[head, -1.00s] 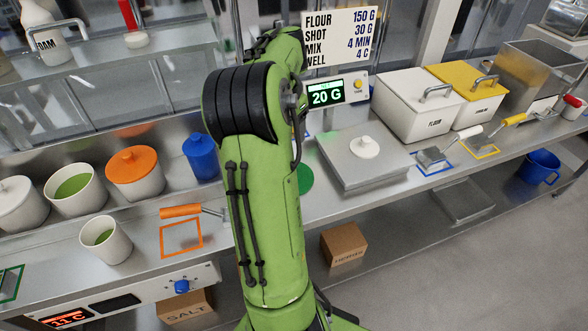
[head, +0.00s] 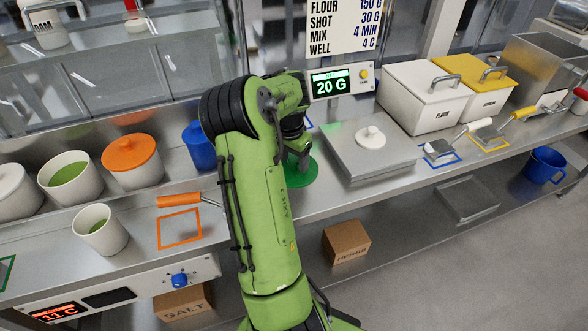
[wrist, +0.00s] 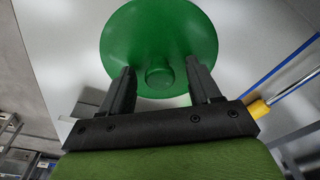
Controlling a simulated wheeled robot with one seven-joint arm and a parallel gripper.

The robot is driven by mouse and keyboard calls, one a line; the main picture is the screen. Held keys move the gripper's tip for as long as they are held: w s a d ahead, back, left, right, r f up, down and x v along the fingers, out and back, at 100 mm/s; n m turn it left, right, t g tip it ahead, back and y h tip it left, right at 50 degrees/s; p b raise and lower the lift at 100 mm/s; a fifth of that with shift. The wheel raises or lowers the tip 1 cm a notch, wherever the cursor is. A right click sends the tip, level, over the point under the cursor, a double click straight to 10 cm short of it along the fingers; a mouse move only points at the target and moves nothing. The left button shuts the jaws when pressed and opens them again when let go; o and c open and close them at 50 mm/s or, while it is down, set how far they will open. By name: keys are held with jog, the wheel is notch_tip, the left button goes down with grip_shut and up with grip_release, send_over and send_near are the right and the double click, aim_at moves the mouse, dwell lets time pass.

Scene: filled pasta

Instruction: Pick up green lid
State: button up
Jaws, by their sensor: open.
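The green lid (wrist: 160,35) lies on the steel counter, a flat disc with a round knob (wrist: 160,77) on it. In the head view the lid (head: 306,174) shows partly behind my arm, left of the scale. My gripper (wrist: 163,76) is open, with its two dark fingers on either side of the knob in the wrist view. I cannot tell whether the fingers touch the knob. In the head view my gripper (head: 300,155) points down over the lid.
The scale (head: 345,165) with a white knob on it stands right of the lid. A blue canister (head: 198,148) and an orange-lidded pot (head: 130,170) stand to the left. An orange-handled tool (head: 185,201) lies near the front edge. A blue-outlined spot shows at right in the wrist view.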

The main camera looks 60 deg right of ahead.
jog(key=shift+r, duration=0.1)
jog(key=shift+c, duration=0.3)
jog(key=c, duration=1)
